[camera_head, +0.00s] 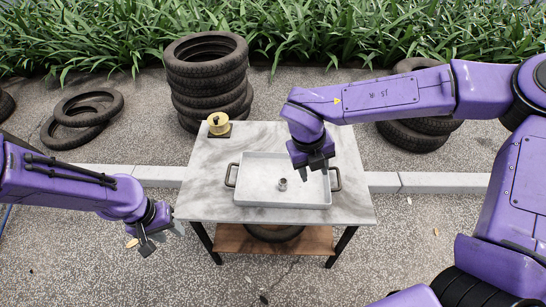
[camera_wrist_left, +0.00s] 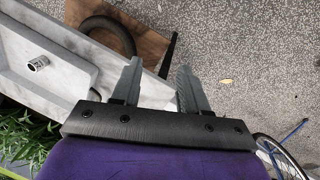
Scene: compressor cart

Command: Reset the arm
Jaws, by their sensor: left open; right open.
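My left gripper (camera_head: 158,232) is open and empty, off the left side of the table over the ground. Its two fingers (camera_wrist_left: 158,85) show apart in the left wrist view, with nothing between them. My right gripper (camera_head: 314,168) is over the right part of the grey tray (camera_head: 306,204), fingers pointing down. It holds nothing that I can see. A small grey metal fitting (camera_head: 282,184) stands in the tray, left of the right gripper and apart from it. The fitting also shows in the left wrist view (camera_wrist_left: 38,64).
The marble-topped table (camera_head: 208,165) carries the tray and a yellow spool (camera_head: 219,124) at its back left. A wooden lower shelf (camera_head: 232,240) holds a dark tyre. Stacked tyres (camera_head: 208,80) stand behind. Open ground lies in front and left.

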